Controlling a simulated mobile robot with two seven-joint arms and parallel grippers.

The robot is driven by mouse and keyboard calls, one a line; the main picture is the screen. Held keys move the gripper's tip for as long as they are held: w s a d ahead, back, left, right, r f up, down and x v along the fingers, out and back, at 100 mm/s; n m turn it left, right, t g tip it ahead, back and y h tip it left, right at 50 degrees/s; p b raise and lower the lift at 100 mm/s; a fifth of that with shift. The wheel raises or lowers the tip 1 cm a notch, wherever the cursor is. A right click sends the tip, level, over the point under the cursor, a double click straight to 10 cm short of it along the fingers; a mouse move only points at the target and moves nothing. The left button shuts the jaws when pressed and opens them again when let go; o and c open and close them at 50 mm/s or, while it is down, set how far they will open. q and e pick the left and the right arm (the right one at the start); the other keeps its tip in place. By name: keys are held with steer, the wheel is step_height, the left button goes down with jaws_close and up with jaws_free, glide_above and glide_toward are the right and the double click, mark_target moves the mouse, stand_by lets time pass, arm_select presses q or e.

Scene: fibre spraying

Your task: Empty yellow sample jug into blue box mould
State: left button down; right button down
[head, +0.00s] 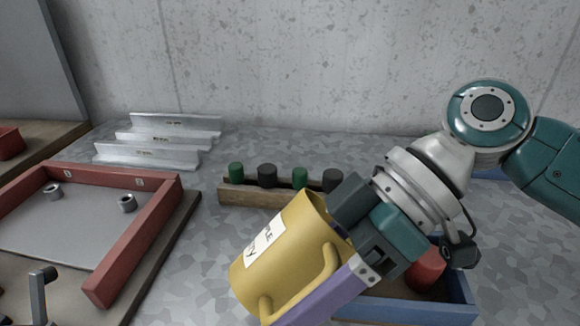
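The yellow sample jug (285,250) has a white label with dark letters, only partly readable, and a handle towards the lower right. It is tilted, with its mouth towards the upper right; its inside is mostly hidden. My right gripper (315,275) reaches in from the right and is shut on the jug, one purple finger passing in front near the handle and the other mostly hidden. The blue box mould (462,295) is at the lower right, partly hidden behind my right gripper and wrist. My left gripper is not in view.
A red thing (425,268) shows at the blue box. Behind the jug is a wooden rack (250,195) with several green and black plugs. A red-framed mould (140,240) lies at left. Metal angle strips (155,155) lie near the back wall. Speckled table is clear between.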

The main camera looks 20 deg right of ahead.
mark_target(330, 256)
steer(key=shift+d+r+y+b, duration=0.25)
steer(key=shift+r+y+b, duration=0.85)
steer(key=shift+y+b, duration=0.15)
stand_by(0.4)
steer(key=shift+d+r+y+b, duration=0.4)
steer(key=shift+r+y+b, duration=0.3)
steer(key=shift+y, duration=0.25)
steer(key=shift+d+r+t+y+b, duration=0.15)
steer(key=shift+d+r+y+b, duration=0.25)
steer(key=shift+d+b, duration=0.2)
steer(key=shift+d+r+t+y+b, duration=0.15)
steer(key=shift+d+r+y+b, duration=0.1)
steer(key=shift+d+y+b, duration=0.3)
stand_by(0.5)
steer(key=shift+s+d+r+y+b, duration=0.1)
steer(key=shift+d+r+y+b, duration=0.4)
steer(key=shift+y+b, duration=0.4)
stand_by(0.4)
steer(key=shift+d+r+y+b, duration=0.4)
steer(key=shift+y+b, duration=0.25)
steer(key=shift+b, duration=0.25)
steer(key=shift+d+r+y+b, duration=0.25)
steer(key=shift+d+y+b, duration=0.3)
steer(key=shift+b, duration=0.35)
stand_by(0.3)
